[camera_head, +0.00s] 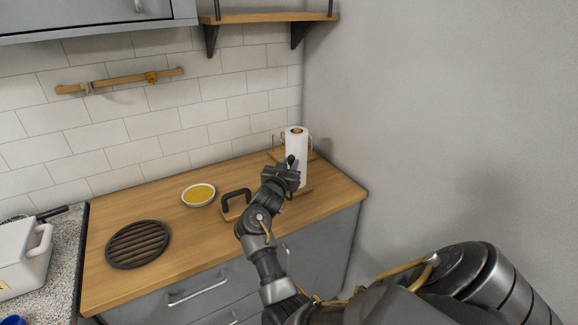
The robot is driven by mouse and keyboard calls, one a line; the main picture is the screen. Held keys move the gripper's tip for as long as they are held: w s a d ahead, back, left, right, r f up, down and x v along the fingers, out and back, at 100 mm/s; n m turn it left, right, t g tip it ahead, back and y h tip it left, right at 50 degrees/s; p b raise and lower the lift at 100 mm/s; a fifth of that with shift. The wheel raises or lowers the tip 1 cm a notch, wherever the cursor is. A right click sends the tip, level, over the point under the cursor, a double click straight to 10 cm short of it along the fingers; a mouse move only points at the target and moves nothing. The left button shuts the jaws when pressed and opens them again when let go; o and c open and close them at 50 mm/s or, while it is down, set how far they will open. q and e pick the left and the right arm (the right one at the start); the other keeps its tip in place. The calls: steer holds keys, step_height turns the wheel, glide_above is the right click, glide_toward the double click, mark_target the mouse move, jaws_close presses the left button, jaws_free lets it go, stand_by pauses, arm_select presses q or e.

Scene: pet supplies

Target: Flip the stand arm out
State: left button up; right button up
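A white paper towel roll (297,146) stands upright on a wooden-based stand at the back right of the wooden counter. Thin arm-like parts of the stand (276,154) show at the roll's left side; their exact shape is too small to tell. My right gripper (291,163) is in front of the roll and overlaps its lower part, hiding some of the stand. I cannot tell whether it touches the stand, or whether its fingers are open or shut. My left gripper is not in view.
On the counter (180,253) are a bowl of yellow contents (198,194), a dark round grate (138,244) and a black-handled wooden item (235,204) beside my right arm. A grey wall (400,120) bounds the right. A shelf (270,17) hangs above.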

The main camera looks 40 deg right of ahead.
steer(key=o, duration=0.4)
steer(key=shift+s+a+f, duration=0.1)
steer(key=shift+s+a, duration=0.05)
steer(key=shift+a, duration=0.15)
steer(key=b+v, duration=0.2)
steer(key=v, duration=0.5)
